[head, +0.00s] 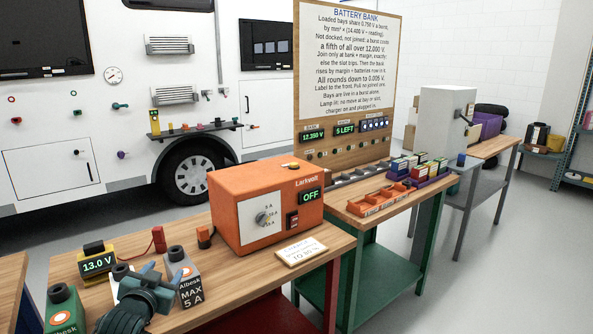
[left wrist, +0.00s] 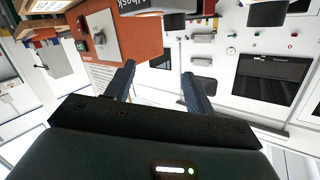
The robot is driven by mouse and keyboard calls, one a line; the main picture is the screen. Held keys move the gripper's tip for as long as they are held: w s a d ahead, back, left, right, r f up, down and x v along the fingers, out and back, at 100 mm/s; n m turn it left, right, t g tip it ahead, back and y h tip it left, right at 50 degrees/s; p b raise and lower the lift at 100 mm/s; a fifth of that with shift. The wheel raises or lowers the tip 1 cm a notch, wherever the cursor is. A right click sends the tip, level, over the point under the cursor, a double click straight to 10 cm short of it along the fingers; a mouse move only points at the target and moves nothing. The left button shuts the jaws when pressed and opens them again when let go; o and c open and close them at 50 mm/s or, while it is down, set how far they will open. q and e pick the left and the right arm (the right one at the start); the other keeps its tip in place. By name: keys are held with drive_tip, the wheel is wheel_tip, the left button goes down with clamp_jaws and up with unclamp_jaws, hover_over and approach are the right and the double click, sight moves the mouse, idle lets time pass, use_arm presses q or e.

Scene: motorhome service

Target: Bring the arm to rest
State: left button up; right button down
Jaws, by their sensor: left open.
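My right gripper is in neither view.
An orange Larkvolt charger (head: 268,208) reads OFF. A yellow meter (head: 98,262) reads 13.0 V. A label card (head: 302,250) lies in front of the charger. Beyond stands the battery bank board (head: 345,70), reading 12.350 V and 5 LEFT, with orange trays (head: 383,201).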

use_arm(q)
drive_tip(key=s+d+f+g+h, duration=0.1)
drive_tip(key=s+d+f+g, duration=0.1)
drive_tip(key=s+d+f, duration=0.45)
drive_tip(key=s+d+f+g+h, duration=0.1)
drive_tip(key=s+d+f, duration=0.2)
drive_tip(key=s+f, duration=0.6)
drive_tip(key=s+d+f+g+h, duration=0.1)
drive_tip(key=s+d, duration=0.2)
drive_tip(key=s, duration=0.6)
drive_tip(key=s+d+f+g+h, duration=0.1)
drive_tip(key=s+d, duration=0.3)
drive_tip(key=s, duration=0.6)
drive_tip(key=shift+s+d+f, duration=0.15)
